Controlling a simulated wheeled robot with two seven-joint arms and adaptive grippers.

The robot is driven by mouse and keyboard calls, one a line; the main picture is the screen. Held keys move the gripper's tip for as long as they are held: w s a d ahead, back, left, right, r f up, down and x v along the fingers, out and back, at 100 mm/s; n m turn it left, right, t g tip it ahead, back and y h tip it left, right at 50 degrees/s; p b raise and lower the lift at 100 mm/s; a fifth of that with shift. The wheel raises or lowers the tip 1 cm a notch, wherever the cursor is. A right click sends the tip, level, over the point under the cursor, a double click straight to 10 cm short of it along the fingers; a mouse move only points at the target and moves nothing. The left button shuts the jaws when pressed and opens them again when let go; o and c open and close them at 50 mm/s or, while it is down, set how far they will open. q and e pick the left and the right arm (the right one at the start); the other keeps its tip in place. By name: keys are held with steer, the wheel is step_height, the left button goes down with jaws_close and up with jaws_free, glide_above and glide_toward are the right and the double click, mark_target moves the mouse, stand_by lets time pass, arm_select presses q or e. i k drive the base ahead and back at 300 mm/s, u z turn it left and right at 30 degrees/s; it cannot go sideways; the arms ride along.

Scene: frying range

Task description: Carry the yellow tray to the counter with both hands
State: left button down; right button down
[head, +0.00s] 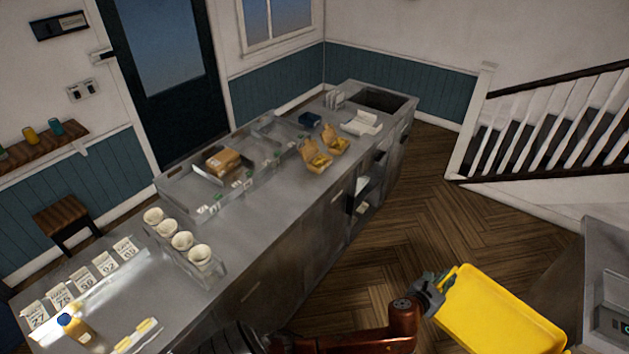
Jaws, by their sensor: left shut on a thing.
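The yellow tray (492,310) is at the lower right in the head view, held above the wooden floor; its surface looks empty, and its lower edge runs out of the picture. My left gripper (436,292) is shut on the tray's left edge, near its upper left corner. My right gripper does not show. The long grey counter (250,215) runs from the lower left to the upper middle, apart from the tray.
On the counter stand white cups (182,241), numbered cards (83,285), a yellow bottle (75,329), food boxes (317,158) and a raised metal tray section with a brown package (222,161). A grey unit (606,240) stands at right. Open floor (425,205) lies between.

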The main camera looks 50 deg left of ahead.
mark_target(281, 195)
steer(key=z, duration=0.05)
steer(key=i, duration=2.6)
steer(key=u, duration=3.55)
steer(key=i, duration=0.7)
